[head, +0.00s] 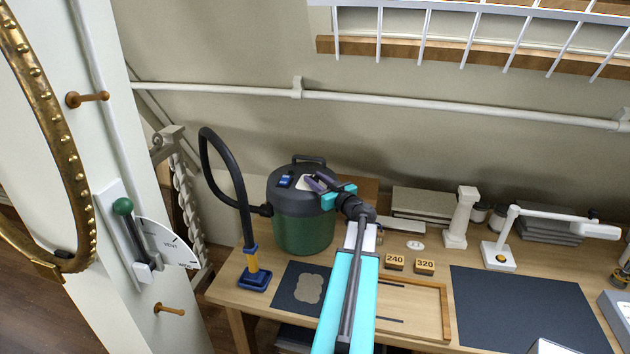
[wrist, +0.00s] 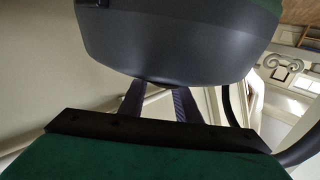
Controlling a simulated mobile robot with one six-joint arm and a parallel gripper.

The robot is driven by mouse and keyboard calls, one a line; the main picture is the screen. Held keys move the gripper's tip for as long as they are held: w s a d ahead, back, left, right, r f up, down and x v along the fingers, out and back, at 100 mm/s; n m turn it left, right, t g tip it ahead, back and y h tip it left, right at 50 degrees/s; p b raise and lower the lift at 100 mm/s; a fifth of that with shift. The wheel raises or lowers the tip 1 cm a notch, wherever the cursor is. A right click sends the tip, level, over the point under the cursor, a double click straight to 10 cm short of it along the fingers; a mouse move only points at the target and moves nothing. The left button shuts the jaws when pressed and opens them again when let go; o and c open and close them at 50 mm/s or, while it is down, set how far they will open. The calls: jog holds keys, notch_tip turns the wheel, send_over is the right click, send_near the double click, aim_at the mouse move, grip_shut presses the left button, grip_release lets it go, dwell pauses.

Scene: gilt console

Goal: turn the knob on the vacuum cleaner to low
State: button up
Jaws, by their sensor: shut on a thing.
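The vacuum cleaner (head: 303,233) stands on the wooden table, with a green drum and a dark grey lid. A blue switch (head: 285,181) and a pale dial plate (head: 306,183) are on the lid. My gripper (head: 319,184) has purple fingers and sits over the right side of the plate, shut on the knob, which the fingers hide. The dial's marks and the knob's setting cannot be read. In the wrist view the dark lid (wrist: 180,40) fills the top and covers the tips of my gripper's fingers (wrist: 158,100).
A black hose (head: 240,195) loops from the cleaner's left side to a blue-footed nozzle (head: 254,278). Number blocks (head: 395,262), a white column (head: 461,217) and a white lamp (head: 500,250) stand to the right. A rail (head: 400,98) runs along the wall behind.

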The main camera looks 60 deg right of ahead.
jog(key=shift+s+d+f+n+t+y, duration=0.1)
jog(key=shift+d+n+t+y, duration=0.15)
jog(key=shift+n+y, duration=1.05)
jog(key=shift+d+f+n+t+y, duration=0.15)
jog(key=shift+n+y, duration=0.55)
jog(key=shift+y, duration=1.05)
jog(key=shift+s+d+f+n+t+y, duration=0.1)
jog(key=shift+d+n+t+y, duration=0.15)
jog(key=shift+n+y, duration=1.05)
jog(key=shift+n+g+y+b, duration=0.3)
jog(key=shift+n+y, duration=0.2)
jog(key=shift+y, duration=1.15)
jog(key=shift+r+n+y, duration=0.1)
jog(key=shift+n+y, duration=0.2)
jog(key=shift+y, duration=0.1)
jog(key=o, duration=1.1)
jog(key=shift+c, duration=0.2)
jog(key=shift+r, duration=0.15)
jog(key=b+v, duration=0.5)
jog(key=v, duration=0.8)
jog(key=shift+s+b, duration=0.35)
jog(key=shift+s, duration=0.05)
jog(key=shift+d+r, duration=0.15)
